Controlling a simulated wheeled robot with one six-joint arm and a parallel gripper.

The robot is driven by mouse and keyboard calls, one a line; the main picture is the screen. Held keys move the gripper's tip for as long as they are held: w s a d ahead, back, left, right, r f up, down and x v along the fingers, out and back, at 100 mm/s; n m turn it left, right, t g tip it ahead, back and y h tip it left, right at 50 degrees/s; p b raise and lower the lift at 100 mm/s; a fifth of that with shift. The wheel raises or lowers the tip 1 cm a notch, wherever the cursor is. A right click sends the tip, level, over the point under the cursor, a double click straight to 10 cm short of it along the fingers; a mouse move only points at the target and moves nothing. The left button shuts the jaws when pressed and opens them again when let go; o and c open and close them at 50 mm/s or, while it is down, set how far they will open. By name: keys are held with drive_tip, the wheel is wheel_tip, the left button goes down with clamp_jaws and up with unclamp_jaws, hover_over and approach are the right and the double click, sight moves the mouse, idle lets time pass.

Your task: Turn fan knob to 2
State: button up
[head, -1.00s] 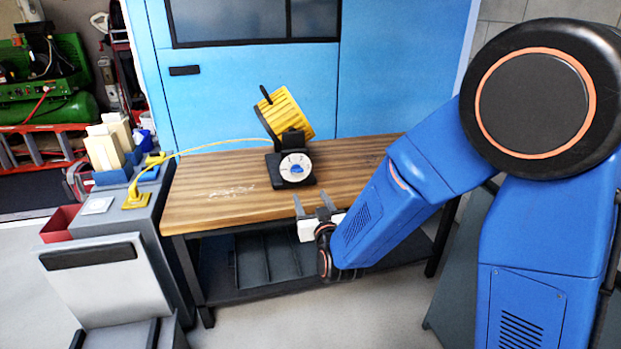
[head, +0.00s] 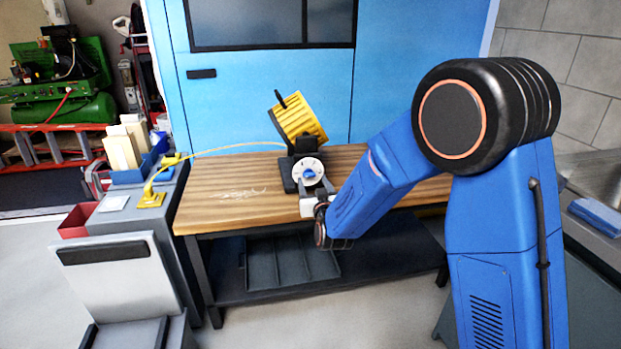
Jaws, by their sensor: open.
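A yellow fan (head: 301,119) on a black stand sits on the wooden workbench (head: 225,200), tilted up to the left. Its white dial with a blue knob (head: 309,173) faces me at the front of the base. My gripper (head: 315,188) is open, with its fingertips at the lower part of the dial in the picture. The fingers overlap the dial, and I cannot tell whether they touch the knob. The dial's numbers are too small or covered to read here, so the knob's setting is unclear.
A yellow cord (head: 215,150) runs from the fan to a yellow plug block (head: 152,198) on the grey cabinet at left. A blue enclosure (head: 260,95) stands behind the bench. The bench top left of the fan is free apart from pale scratches.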

sight(310, 175)
drive_tip(key=shift+x, duration=2.3)
drive_tip(key=c, duration=1.1)
